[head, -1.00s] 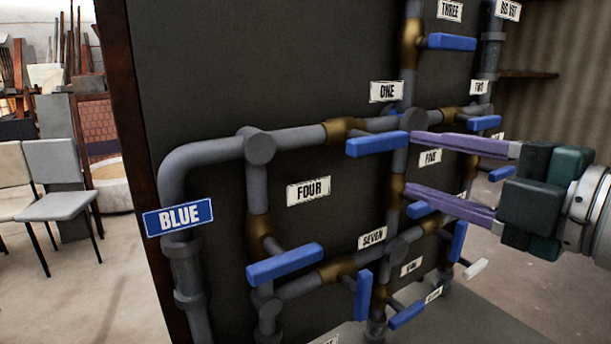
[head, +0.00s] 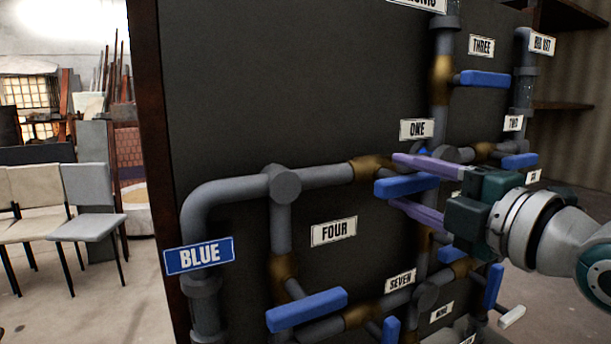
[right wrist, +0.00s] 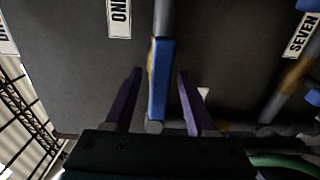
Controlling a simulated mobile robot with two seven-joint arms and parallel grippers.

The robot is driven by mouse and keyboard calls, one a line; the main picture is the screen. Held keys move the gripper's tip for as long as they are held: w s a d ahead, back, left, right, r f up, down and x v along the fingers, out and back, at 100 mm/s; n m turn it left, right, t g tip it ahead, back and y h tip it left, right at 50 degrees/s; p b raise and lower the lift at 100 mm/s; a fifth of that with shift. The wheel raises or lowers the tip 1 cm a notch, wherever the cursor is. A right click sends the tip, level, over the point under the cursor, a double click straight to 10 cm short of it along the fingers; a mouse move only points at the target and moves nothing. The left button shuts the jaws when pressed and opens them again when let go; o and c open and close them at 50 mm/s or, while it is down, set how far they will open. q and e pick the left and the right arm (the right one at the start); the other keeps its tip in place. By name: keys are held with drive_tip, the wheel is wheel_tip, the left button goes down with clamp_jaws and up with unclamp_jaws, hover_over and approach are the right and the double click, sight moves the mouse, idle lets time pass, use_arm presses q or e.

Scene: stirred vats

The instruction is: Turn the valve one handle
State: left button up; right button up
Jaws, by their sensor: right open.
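The valve one handle (head: 406,187) is a blue bar on the brass pipe joint just below the ONE label (head: 416,129). It sticks out roughly level in the head view. My right gripper (head: 395,180) is open, with one purple finger above the handle and the other below it. In the right wrist view the blue handle (right wrist: 160,80) lies between the two fingers of the gripper (right wrist: 160,73), with a gap visible on each side. My left gripper is not in view.
The valve four handle (head: 307,309) is lower left, with the FOUR label (head: 334,231) above it. The valve three handle (head: 484,79) is upper right. More blue handles and grey pipes crowd the dark panel (head: 290,90) below my gripper. Chairs (head: 87,217) stand far left.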

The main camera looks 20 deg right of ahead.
drive_tip(key=shift+w, duration=0.15)
drive_tip(key=shift+c, duration=0.2)
clamp_jaws()
idle(0.4)
